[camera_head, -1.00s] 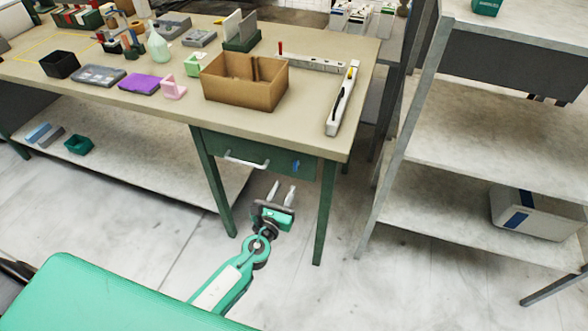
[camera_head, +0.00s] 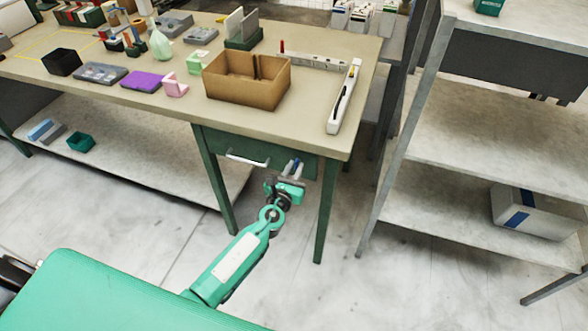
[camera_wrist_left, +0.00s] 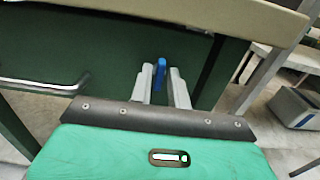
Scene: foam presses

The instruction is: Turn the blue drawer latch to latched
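The blue drawer latch (camera_wrist_left: 160,74) stands upright on the right part of the green drawer front (camera_wrist_left: 110,65) in the left wrist view. It shows between the tips of my left gripper (camera_wrist_left: 161,78). In the head view the latch (camera_head: 296,161) is partly hidden by my left gripper (camera_head: 294,170), which is in front of the drawer's right side. The two fingers are apart, one on each side of the latch. Contact with the latch cannot be told. The white drawer handle (camera_head: 246,160) is to the left. My right gripper is not in view.
The drawer hangs under the beige tabletop (camera_head: 310,122), between two green table legs (camera_head: 325,210). A cardboard box (camera_head: 245,88) and a white rail-like piece (camera_head: 344,98) lie on top. A grey shelf (camera_head: 480,130) stands to the right. The floor below the drawer is clear.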

